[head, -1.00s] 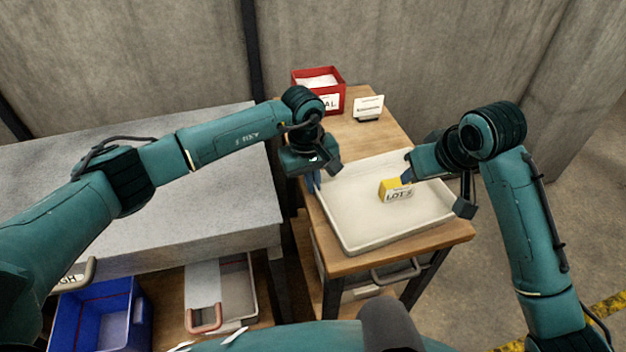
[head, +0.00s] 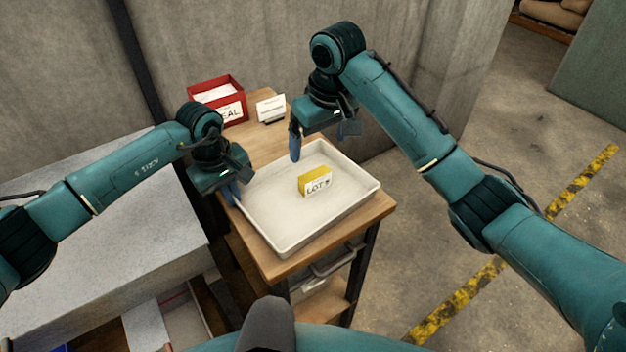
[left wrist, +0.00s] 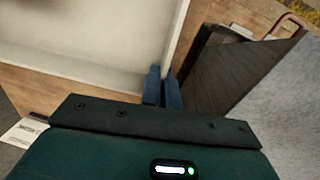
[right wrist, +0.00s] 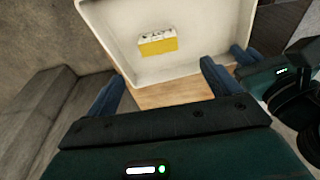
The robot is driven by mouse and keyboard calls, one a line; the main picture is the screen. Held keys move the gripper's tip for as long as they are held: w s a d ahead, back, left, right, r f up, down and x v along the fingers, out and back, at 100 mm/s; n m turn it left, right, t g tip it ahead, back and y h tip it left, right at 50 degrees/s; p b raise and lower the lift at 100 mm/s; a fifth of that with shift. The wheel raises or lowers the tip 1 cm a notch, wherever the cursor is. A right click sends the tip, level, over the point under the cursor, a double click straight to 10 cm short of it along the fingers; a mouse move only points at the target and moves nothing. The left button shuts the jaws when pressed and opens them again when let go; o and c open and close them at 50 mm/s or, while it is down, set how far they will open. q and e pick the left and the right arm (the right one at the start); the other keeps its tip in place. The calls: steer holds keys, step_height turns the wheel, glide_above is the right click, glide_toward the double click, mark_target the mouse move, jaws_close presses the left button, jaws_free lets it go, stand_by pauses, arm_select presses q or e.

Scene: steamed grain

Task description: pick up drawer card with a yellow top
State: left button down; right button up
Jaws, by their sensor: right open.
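The drawer card with a yellow top (head: 315,182) stands in the white tray (head: 288,246), its white face reading "LOT" and a further unclear mark. It also shows in the right wrist view (right wrist: 158,46). My right gripper (head: 322,146) is open and empty, behind the card near the tray's back edge. In the right wrist view its spread fingers (right wrist: 163,82) are apart from the card.
The tray sits on a small wooden table (head: 383,210). A red box (head: 218,85) of white cards and a small white sign (head: 270,108) stand at its back. A grey worktop (head: 110,235) is at left. Open floor lies right.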

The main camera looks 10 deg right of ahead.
mark_target(315, 174)
steer(key=f, duration=0.3)
steer(key=w+f, duration=0.1)
steer(key=f, duration=0.7)
steer(key=shift+w+a+f, duration=0.2)
steer(key=shift+w+a, duration=0.1)
steer(key=shift+a, duration=0.05)
steer(key=c, duration=1)
steer(key=shift+c, duration=0.4)
steer(key=shift+r, duration=0.1)
step_height(315, 174, up, 10)
steer(key=shift+f, duration=0.1)
arm_select(q)
steer(key=c, duration=1.6)
jaws_free()
